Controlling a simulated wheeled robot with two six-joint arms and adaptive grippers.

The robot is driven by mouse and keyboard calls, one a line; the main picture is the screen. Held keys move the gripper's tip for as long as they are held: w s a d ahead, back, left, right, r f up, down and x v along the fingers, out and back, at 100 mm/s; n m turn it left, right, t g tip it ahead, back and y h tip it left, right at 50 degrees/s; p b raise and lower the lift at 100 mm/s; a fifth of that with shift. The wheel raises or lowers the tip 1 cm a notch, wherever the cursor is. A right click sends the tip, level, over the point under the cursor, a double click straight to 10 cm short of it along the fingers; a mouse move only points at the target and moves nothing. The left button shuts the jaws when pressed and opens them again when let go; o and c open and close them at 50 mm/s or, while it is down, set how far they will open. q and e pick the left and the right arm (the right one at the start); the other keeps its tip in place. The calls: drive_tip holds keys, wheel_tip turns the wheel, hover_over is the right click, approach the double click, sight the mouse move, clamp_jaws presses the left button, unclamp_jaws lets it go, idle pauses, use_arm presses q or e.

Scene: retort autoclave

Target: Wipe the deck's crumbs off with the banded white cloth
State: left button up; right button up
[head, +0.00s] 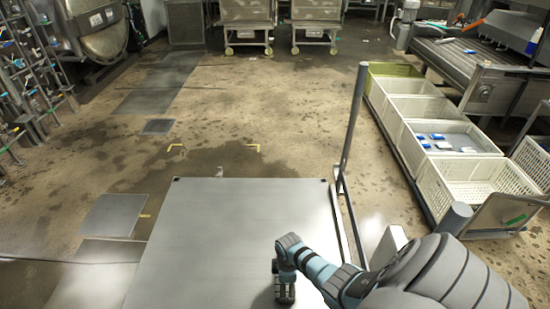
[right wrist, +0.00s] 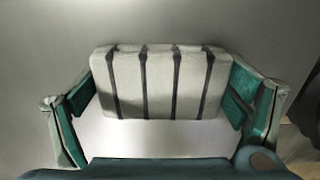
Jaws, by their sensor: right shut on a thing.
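The banded white cloth (right wrist: 160,82) is a folded white pad with several dark stripes. It fills the space between the fingers of my right gripper (right wrist: 162,100) in the right wrist view, and the fingers are shut on its two ends. In the head view my right gripper (head: 285,292) is low over the near part of the flat grey metal deck (head: 220,225); the cloth is hidden there. I cannot tell whether the cloth touches the deck. I make out no crumbs on the deck in either view. My left gripper is not in view.
An upright post (head: 354,120) and rail run along the deck's right side. White crates (head: 440,140), some holding blue-and-white items, stand in a row further right. Wheeled carts (head: 247,20) stand at the back. The visible deck top is clear apart from my arm.

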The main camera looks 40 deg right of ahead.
drive_tip(key=shift+w+a, duration=0.5)
drive_tip(key=shift+a, duration=0.1)
wheel_tip(320, 180, up, 5)
drive_tip(key=p, duration=0.3)
drive_tip(key=shift+a+f+p, duration=0.15)
drive_tip(key=shift+p, duration=0.15)
wheel_tip(320, 180, up, 5)
drive_tip(key=p, duration=0.5)
drive_tip(key=shift+f, duration=0.2)
drive_tip(key=shift+f, duration=0.1)
